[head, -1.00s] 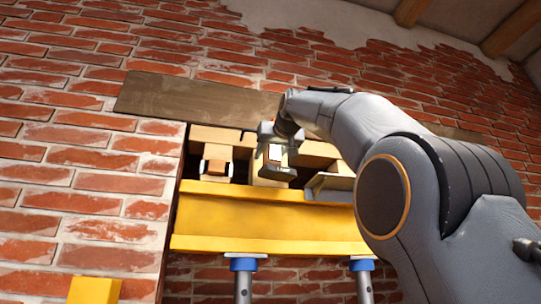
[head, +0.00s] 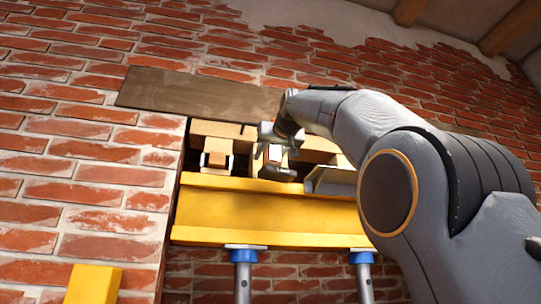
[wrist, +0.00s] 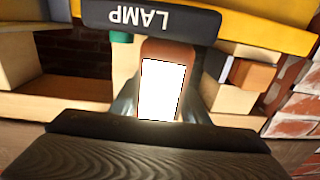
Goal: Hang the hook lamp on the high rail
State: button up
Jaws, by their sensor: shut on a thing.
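My gripper (head: 272,134) is shut on the hook lamp (head: 274,153) in front of the wall opening. The lamp has a reddish-brown body and a bright white panel, also clear in the wrist view (wrist: 160,90), between my grey fingers. A dark rounded bar marked LAMP (wrist: 150,16), upside down in that view, seems to be its lower part. In the head view this lower end slightly overlaps the top edge of the yellow beam (head: 270,212). No hook shows clearly, and I cannot tell which part is the high rail. I cannot tell whether the lamp touches anything.
Another small brown-and-white object (head: 216,155) sits left of the lamp, among pale wooden blocks. A grey angled piece (head: 332,180) is at the right. Blue-topped props (head: 244,256) stand under the beam. A dark plank (head: 190,92) lies on the brick wall above.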

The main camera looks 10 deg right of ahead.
jog(key=shift+w+f, duration=0.15)
jog(key=shift+f, duration=0.1)
jog(key=o, duration=1.6)
jog(key=shift+a, duration=0.2)
jog(key=shift+d, duration=0.1)
jog(key=shift+s+d+f+b, duration=0.1)
jog(key=shift+s+d+b, duration=0.15)
jog(key=shift+s+b, duration=0.1)
jog(key=s+b, duration=0.3)
jog(key=s, duration=0.4)
jog(key=shift+s+a+r, duration=0.15)
jog(key=shift+s+r, duration=0.05)
jog(key=shift+r, duration=0.05)
